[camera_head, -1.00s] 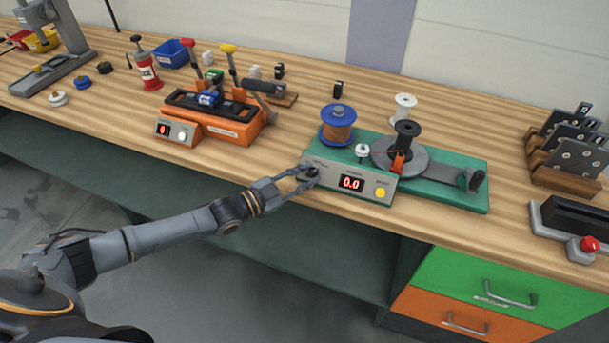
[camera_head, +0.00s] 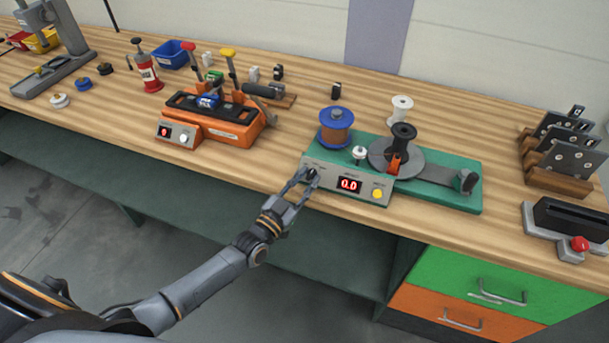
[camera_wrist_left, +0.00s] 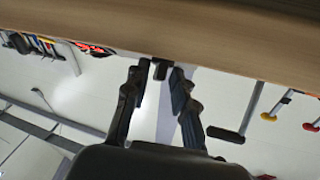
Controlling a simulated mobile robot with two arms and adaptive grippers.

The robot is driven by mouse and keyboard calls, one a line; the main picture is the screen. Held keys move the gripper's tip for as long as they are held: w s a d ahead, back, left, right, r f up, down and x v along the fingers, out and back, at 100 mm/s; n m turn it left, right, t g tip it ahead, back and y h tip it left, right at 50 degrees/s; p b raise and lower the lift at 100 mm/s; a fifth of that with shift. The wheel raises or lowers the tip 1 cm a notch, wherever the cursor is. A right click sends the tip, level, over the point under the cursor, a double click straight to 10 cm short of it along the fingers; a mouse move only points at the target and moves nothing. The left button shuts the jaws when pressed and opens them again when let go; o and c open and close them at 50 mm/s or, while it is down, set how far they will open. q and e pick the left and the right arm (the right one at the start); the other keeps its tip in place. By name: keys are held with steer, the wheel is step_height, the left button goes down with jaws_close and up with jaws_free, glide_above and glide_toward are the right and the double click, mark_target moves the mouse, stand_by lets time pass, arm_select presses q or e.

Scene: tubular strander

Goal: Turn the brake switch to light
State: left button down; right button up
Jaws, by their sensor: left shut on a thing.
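The green machine (camera_head: 440,196) stands on the bench with a grey front panel (camera_head: 330,181). The panel has a red "0.0" display and a yellow button (camera_head: 377,193). The brake switch, a small dark knob (camera_head: 312,172), is at the panel's left end. My left gripper (camera_head: 308,177) is shut on the knob from the front, and its fingertips partly cover it, so its setting cannot be read. In the left wrist view, the two fingers (camera_wrist_left: 158,85) stand on either side of a small dark piece (camera_wrist_left: 159,68). My right gripper is out of view.
A blue spool (camera_head: 336,127) and a dark reel (camera_head: 401,150) sit on the machine. An orange device (camera_head: 225,127) stands to the left. A dark slotted box (camera_head: 570,218) with a red knob is at the right. The bench edge runs just in front of the panel.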

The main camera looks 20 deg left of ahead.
arm_select(q)
steer(key=shift+s+d+n+t+y+p, duration=0.1)
steer(key=shift+n+t+y+p, duration=0.1)
steer(key=shift+n+y, duration=0.65)
steer(key=shift+w+d+n+t+y+p, duration=0.1)
steer(key=shift+n+t+y, duration=0.1)
steer(key=shift+n+y, duration=0.6)
steer(key=shift+s+d+n+t+y+p, duration=0.1)
steer(key=shift+n+t+y+p, duration=0.1)
steer(key=shift+n+y, duration=0.6)
steer(key=shift+n, duration=0.35)
steer(key=c, duration=1.4)
jaws_free()
steer(key=s, duration=0.4)
steer(key=s+f, duration=0.1)
steer(key=s, duration=0.3)
steer(key=s+f, duration=0.1)
steer(key=s, duration=0.2)
steer(key=shift+s+a, duration=0.2)
steer(key=shift+s, duration=0.2)
